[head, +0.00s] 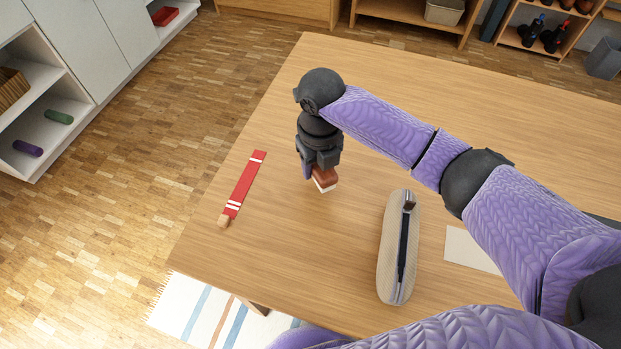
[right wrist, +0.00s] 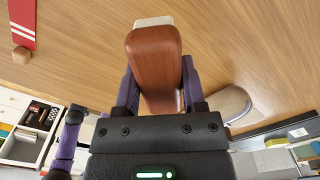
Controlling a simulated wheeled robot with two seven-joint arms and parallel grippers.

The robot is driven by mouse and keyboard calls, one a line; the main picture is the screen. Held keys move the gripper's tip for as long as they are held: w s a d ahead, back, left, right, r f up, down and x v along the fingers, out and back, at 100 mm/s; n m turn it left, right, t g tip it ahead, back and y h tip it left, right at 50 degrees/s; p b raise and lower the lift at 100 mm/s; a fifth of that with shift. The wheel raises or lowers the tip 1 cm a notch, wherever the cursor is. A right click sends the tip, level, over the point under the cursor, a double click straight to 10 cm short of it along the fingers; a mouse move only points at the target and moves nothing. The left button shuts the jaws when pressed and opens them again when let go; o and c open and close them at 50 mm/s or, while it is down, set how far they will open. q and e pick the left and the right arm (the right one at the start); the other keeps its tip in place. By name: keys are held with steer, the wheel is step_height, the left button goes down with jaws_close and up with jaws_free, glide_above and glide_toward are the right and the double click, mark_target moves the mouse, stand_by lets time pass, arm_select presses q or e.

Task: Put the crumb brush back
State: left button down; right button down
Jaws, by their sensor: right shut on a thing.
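The crumb brush (head: 324,178) has a brown wooden back and pale bristles. My right gripper (head: 320,165) is shut on it and holds it over the left part of the table, bristles toward the tabletop. In the head view I cannot tell whether the bristles touch the table. In the right wrist view the brush's wooden back (right wrist: 154,60) sits between the fingers, with a bit of pale bristle at its far end. My left gripper is not seen in the head view.
A red strip with white bands (head: 244,187) and a wooden end lies left of the brush. A long beige zipped case (head: 399,245) lies to the right, near a white card (head: 468,249). The wooden table (head: 480,130) is clear behind my arm.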

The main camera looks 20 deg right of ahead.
mark_target(318, 177)
step_height(318, 177, down, 4)
steer(key=shift+f+b, duration=0.1)
steer(key=shift+b, duration=0.75)
